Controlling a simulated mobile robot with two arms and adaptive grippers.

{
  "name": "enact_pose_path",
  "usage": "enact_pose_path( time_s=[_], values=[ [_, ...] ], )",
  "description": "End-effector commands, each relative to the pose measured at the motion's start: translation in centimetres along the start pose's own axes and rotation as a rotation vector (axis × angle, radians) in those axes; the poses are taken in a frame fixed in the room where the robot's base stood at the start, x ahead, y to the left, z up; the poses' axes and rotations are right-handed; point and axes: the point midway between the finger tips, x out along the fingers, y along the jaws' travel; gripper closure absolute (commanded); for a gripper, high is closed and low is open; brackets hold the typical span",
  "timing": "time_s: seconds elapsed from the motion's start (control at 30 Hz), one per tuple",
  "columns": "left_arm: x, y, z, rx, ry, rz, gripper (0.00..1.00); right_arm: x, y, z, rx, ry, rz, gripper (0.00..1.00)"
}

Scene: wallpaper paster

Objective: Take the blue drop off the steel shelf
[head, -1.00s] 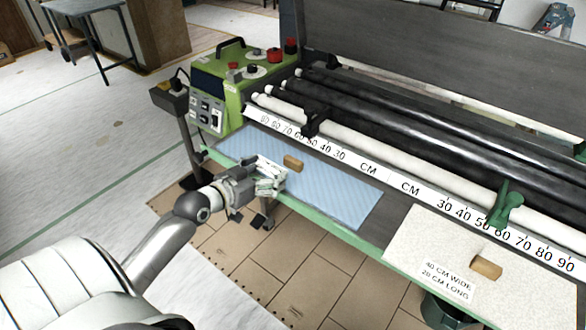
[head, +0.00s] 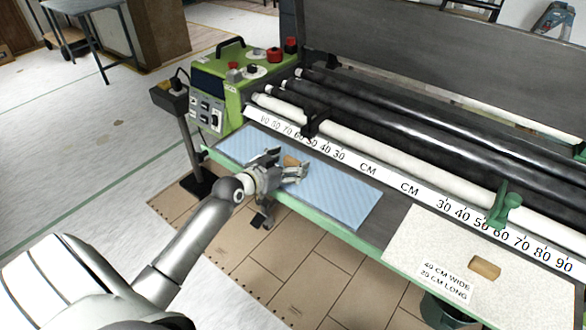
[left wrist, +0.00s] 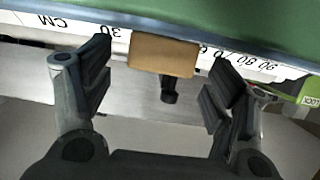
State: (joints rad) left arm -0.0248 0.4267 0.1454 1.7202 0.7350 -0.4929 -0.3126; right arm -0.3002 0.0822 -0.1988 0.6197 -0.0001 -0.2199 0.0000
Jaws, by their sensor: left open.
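The blue striped drop (head: 345,199) lies flat on the steel shelf (head: 392,212), left of the cream sheet. A small wooden block (head: 291,160) rests on the drop; it also shows in the left wrist view (left wrist: 163,54). My left gripper (head: 285,168) is open over the drop, with one finger on each side of the block in the picture. In the left wrist view the block shows between the open fingers; I cannot tell whether they touch it. The gripper hides part of the drop. My right gripper is not in view.
A cream sheet (head: 420,240) with a printed size label and another wooden block (head: 484,267) lies at the right. A white ruler strip (head: 368,172) and rollers (head: 400,120) run behind the shelf. A green control box (head: 232,85) stands at the left end.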

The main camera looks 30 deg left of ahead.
Motion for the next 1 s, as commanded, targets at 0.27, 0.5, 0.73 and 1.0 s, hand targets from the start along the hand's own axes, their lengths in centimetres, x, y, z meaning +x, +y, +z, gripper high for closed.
enact_pose_path(
  time_s=[0.27,0.5,0.73,1.0],
  values=[
    [0.0,0.0,0.0,0.000,-0.001,0.000,0.34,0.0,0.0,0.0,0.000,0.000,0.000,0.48],
    [0.0,0.0,0.0,0.000,-0.001,0.000,0.65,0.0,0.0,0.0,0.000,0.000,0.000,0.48],
    [-0.1,0.0,0.0,0.000,0.001,-0.001,0.75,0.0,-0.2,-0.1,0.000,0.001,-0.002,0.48],
    [-0.3,-0.1,-1.1,0.003,0.003,-0.001,0.75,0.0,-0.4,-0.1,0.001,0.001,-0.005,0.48]
  ],
)
